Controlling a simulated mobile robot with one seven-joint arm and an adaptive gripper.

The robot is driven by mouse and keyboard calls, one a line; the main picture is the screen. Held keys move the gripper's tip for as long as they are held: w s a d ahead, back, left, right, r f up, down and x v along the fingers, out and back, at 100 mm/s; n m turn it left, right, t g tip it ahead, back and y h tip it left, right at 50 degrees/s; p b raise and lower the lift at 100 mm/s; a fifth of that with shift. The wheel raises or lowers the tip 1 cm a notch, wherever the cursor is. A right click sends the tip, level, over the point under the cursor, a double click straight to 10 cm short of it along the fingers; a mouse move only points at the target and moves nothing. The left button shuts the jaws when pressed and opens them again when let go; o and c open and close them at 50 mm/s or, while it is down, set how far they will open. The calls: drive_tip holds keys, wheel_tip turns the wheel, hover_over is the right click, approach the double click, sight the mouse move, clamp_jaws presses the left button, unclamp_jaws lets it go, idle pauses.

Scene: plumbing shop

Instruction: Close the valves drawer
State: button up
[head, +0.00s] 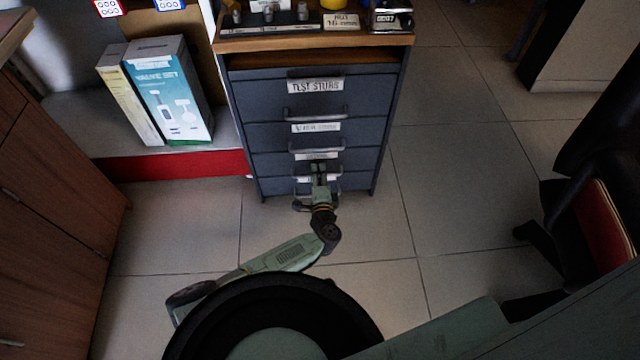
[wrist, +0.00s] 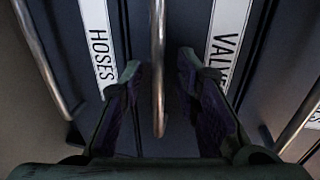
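The valves drawer (wrist: 202,22) is a dark blue-grey front with a white label (wrist: 229,40), partly cut by the frame, in a drawer cabinet (head: 238,100). Its metal bar handle (wrist: 158,60) runs between my fingers in the wrist view. My gripper (wrist: 158,72) is open, with one finger on each side of that handle and visible gaps between. In the head view my gripper (head: 318,168) is at the lower drawers and hides part of their fronts. How far the valves drawer stands out is hard to tell.
The hoses drawer (wrist: 100,45) lies beside it in the wrist view. The test stubs drawer (head: 265,92) is at the top. Boxes (head: 172,90) stand on a shelf at left; a wooden cabinet (head: 50,220) is at far left.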

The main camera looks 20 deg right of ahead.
drive_tip(key=v, duration=1.1)
drive_tip(key=shift+s, duration=0.2)
drive_tip(key=shift+a, duration=0.1)
